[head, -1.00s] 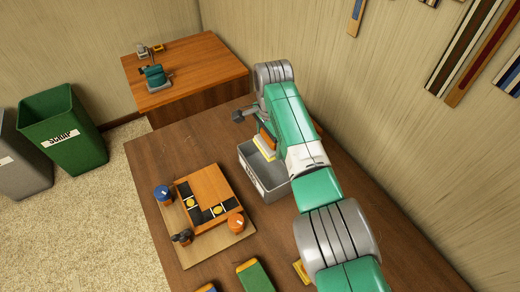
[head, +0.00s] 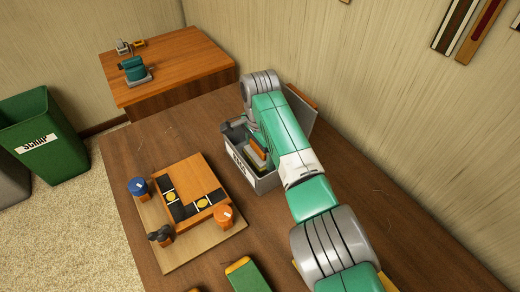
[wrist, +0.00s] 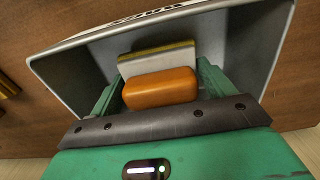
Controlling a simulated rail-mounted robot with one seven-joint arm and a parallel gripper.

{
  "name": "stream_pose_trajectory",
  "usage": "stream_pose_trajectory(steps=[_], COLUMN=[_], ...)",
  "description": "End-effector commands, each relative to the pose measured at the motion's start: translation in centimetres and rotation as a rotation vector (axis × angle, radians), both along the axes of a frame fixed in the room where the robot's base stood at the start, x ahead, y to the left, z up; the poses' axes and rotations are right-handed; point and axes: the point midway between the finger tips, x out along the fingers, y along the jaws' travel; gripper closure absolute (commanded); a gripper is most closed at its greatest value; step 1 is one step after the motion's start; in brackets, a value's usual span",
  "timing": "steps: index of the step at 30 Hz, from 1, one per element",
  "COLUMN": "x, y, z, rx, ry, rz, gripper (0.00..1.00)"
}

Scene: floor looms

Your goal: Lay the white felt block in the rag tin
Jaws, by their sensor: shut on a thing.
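The white felt block (wrist: 157,63) shows pale with a yellowish edge and a rounded orange part (wrist: 160,88) on its near side. My gripper (wrist: 155,88) is shut on it, a green finger at each side. The block is between the walls of the rag tin (wrist: 85,70), an open grey box. In the head view the tin (head: 266,184) stands on the brown bench, and the block (head: 257,152) is at its opening, partly hidden by my arm. I cannot tell whether the block touches the tin floor.
A wooden board (head: 205,250) with an orange and black fixture and several knobs lies left of the tin. A green block with a yellow end (head: 246,276) lies at the front. A side table (head: 175,80) stands behind, a green scrap bin (head: 40,130) at far left.

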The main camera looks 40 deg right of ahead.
Motion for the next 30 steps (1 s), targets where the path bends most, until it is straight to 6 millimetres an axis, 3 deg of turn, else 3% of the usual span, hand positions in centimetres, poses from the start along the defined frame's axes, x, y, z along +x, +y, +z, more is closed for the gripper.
stream_pose_trajectory(steps=[2,4,11,12,15,30], x=[0.01,0.05,0.04,0.04,0.04,0.03], y=[-0.03,0.03,-0.03,-0.03,-0.03,-0.01], z=[-1.48,-0.77,-1.25,-1.25,-1.27,-1.3], rx=[-0.001,0.001,0.0,0.0,0.0,0.0], ry=[-0.001,0.0,0.0,0.0,0.0,0.0], rz=[0.0,-0.001,-0.001,-0.001,0.0,0.0], gripper=[0.46,0.46,0.46,0.17,0.0,0.0])
